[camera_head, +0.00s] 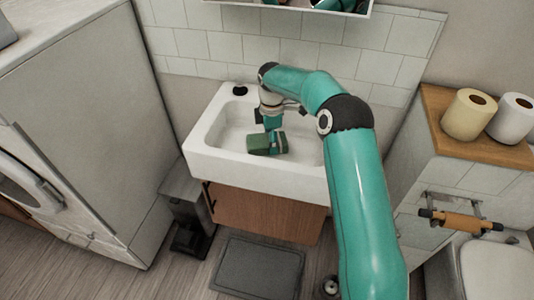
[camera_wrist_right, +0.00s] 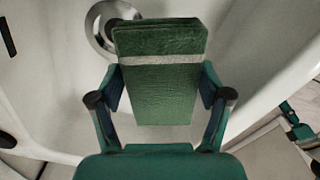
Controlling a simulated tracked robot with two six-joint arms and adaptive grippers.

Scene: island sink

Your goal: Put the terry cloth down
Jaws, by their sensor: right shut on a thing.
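The terry cloth (camera_wrist_right: 162,95) is a green folded block with a pale band across it. My right gripper (camera_wrist_right: 162,90) is shut on it, one finger on each side, in the right wrist view. In the head view the cloth (camera_head: 260,144) shows in the basin of the white sink (camera_head: 222,158), below my right gripper (camera_head: 268,136). I cannot tell whether the cloth touches the basin floor. My left gripper is not in view.
A round metal drain (camera_wrist_right: 104,28) lies beyond the cloth. A black object (camera_head: 240,90) sits at the sink's back left corner. A grey bin (camera_head: 187,205) stands left of the sink, and toilet rolls (camera_head: 468,113) stand on a wooden ledge at right.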

